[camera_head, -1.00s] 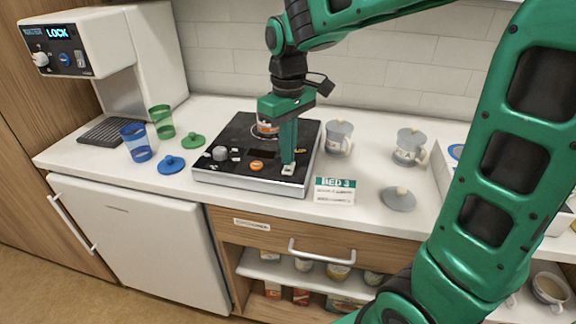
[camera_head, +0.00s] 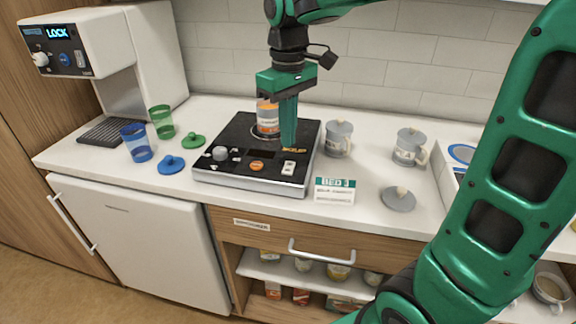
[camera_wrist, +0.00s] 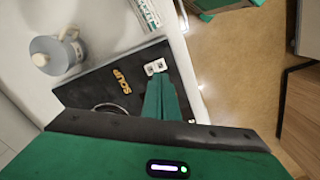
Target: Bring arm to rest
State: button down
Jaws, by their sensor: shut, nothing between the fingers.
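My green arm reaches over the counter from the right in the head view. My gripper (camera_head: 288,143) points down above the black-topped appliance (camera_head: 245,184), its fingers together with nothing between them. It also shows in the wrist view (camera_wrist: 160,82), above the same appliance near a white switch (camera_wrist: 155,67). In the head view that switch (camera_head: 289,167) is now in clear sight. A can with an orange and white label (camera_head: 267,118) stands on the appliance behind and left of the fingers, partly hidden by my gripper.
Two grey lidded cups (camera_head: 338,138) (camera_head: 409,147) stand to the right, with a loose grey lid (camera_head: 398,199) and a BED 3 card (camera_head: 335,191) in front. Blue (camera_head: 137,142) and green cups (camera_head: 162,122) stand left, near the dispenser (camera_head: 150,60).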

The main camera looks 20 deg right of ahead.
jog(key=shift+d, duration=0.1)
jog(key=s+d+f+m, duration=0.1)
jog(key=s+d, duration=0.1)
jog(key=d, duration=0.1)
jog(key=s+d+m, duration=0.2)
jog(key=s+d, duration=0.1)
jog(key=d, duration=0.1)
jog(key=s+d+f+m, duration=0.1)
jog(key=s+d, duration=0.2)
jog(key=shift+s+d+f+m, duration=0.2)
jog(key=shift+s+f+m, duration=0.05)
jog(key=shift+f+m, duration=0.15)
jog(key=s+d+f+m, duration=0.3)
jog(key=s, duration=0.4)
jog(key=s+d+f+m, duration=0.3)
jog(key=s+d, duration=0.1)
jog(key=s, duration=0.3)
jog(key=shift+s, duration=0.35)
jog(key=shift+f, duration=0.1)
